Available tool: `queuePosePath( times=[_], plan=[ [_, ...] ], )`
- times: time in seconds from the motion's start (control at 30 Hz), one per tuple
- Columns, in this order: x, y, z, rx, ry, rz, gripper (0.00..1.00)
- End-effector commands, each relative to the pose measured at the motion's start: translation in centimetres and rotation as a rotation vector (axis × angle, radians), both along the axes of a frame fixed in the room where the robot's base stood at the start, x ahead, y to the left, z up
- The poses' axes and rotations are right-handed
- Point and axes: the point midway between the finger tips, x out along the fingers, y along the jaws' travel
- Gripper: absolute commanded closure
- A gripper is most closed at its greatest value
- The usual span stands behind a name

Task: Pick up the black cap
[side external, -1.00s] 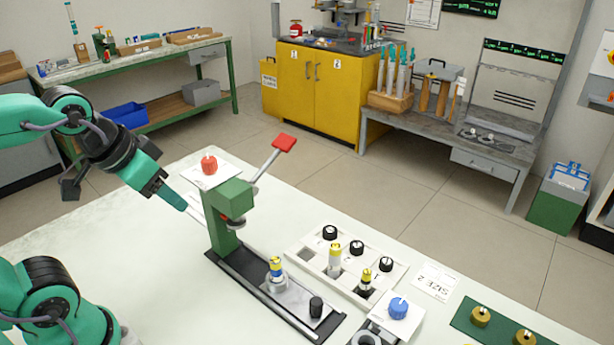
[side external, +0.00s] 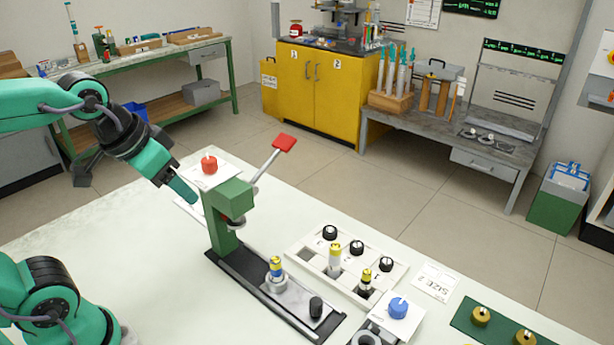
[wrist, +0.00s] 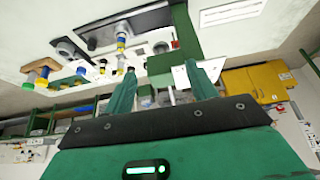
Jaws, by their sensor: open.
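Several black pieces show in the side view. A plain black cap-like piece (side external: 316,307) stands at the near end of the green press's (side external: 230,205) slide. I cannot tell which of these is the black cap. My gripper (side external: 190,197) is in the air left of the press, well away from all of them. In the wrist view, its two green fingers (wrist: 162,82) are apart with nothing held between them.
The press's red-ended lever (side external: 284,143) sticks up to the right. A red knob (side external: 209,164) on a white plate is behind my gripper. Yellow-topped pieces stand on the slide (side external: 276,268) and in the tray (side external: 335,256).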

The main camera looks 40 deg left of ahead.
Motion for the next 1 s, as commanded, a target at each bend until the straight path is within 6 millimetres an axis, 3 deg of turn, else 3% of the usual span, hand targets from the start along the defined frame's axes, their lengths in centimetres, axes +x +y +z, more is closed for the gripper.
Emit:
queuePosePath(
  times=[0.5, 1.0],
  plan=[
    [9.2, -2.9, 1.6, 0.013, 0.123, -0.096, 0.43],
    [18.5, -7.4, -1.1, 0.035, 0.243, -0.191, 0.43]
  ],
)
